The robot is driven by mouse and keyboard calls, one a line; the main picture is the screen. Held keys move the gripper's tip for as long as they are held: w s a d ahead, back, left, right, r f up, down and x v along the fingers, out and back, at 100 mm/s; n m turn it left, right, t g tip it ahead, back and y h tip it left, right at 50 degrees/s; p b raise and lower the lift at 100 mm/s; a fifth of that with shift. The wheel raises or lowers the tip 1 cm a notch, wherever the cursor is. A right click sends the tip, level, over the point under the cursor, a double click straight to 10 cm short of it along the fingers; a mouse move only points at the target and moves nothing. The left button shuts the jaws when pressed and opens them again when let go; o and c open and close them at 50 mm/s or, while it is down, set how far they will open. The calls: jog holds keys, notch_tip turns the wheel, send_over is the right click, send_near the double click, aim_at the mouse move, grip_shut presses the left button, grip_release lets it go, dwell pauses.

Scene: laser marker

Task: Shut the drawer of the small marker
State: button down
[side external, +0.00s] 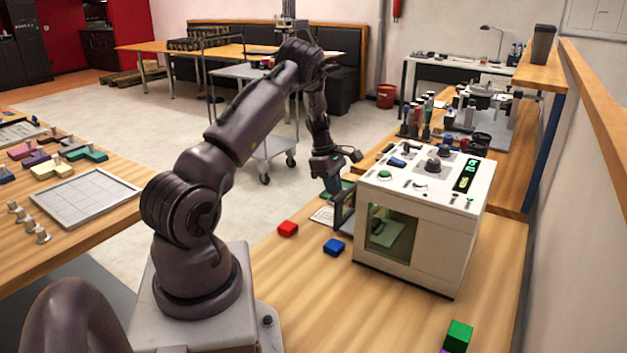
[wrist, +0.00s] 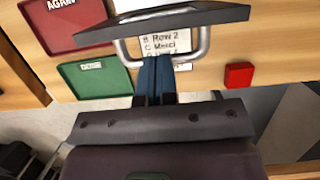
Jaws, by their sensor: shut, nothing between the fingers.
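The small marker (side external: 419,210) is a white box with a window and a top panel of buttons and a dial, standing on the wooden table in the side view. Its drawer (side external: 344,211) shows as a dark panel standing out from the box's left side. In the wrist view the drawer front (wrist: 165,20) is a dark slab seen from above, with a silver U-shaped handle (wrist: 205,42). My gripper (side external: 335,186) is shut and empty, close to the drawer front. In the wrist view its blue fingertips (wrist: 155,62) overlap the middle of the handle; I cannot tell whether they touch it.
A red block (side external: 288,228) and a blue block (side external: 334,246) lie left of the marker. A printed card (wrist: 180,44), a red tray (wrist: 65,22) and a green tray (wrist: 85,78) lie below the handle. A green block (side external: 459,335) sits at the front right.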

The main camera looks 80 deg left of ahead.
jog(key=shift+w+d+f, duration=0.1)
jog(key=shift+w+d, duration=0.95)
jog(key=shift+d, duration=0.15)
jog(key=s+a+r, duration=0.2)
jog(key=r, duration=0.3)
jog(key=s+a+r, duration=0.3)
jog(key=r, duration=0.2)
jog(key=shift+t+h, duration=0.6)
jog(key=shift+t, duration=0.1)
jog(key=f, duration=0.7)
jog(key=w+f, duration=0.1)
jog(key=f, duration=0.3)
jog(key=shift+d+f, duration=0.15)
jog(key=shift+f, duration=0.2)
jog(key=shift+w+d+r, duration=0.25)
jog(key=shift+w+d, duration=0.2)
jog(key=shift+w, duration=0.05)
jog(key=shift+w+d+r, duration=0.2)
jog(key=shift+w+d, duration=0.2)
jog(key=shift+w, duration=0.05)
jog(key=shift+w+d+r, duration=0.15)
jog(key=shift+w+d, duration=0.25)
jog(key=shift+w, duration=0.05)
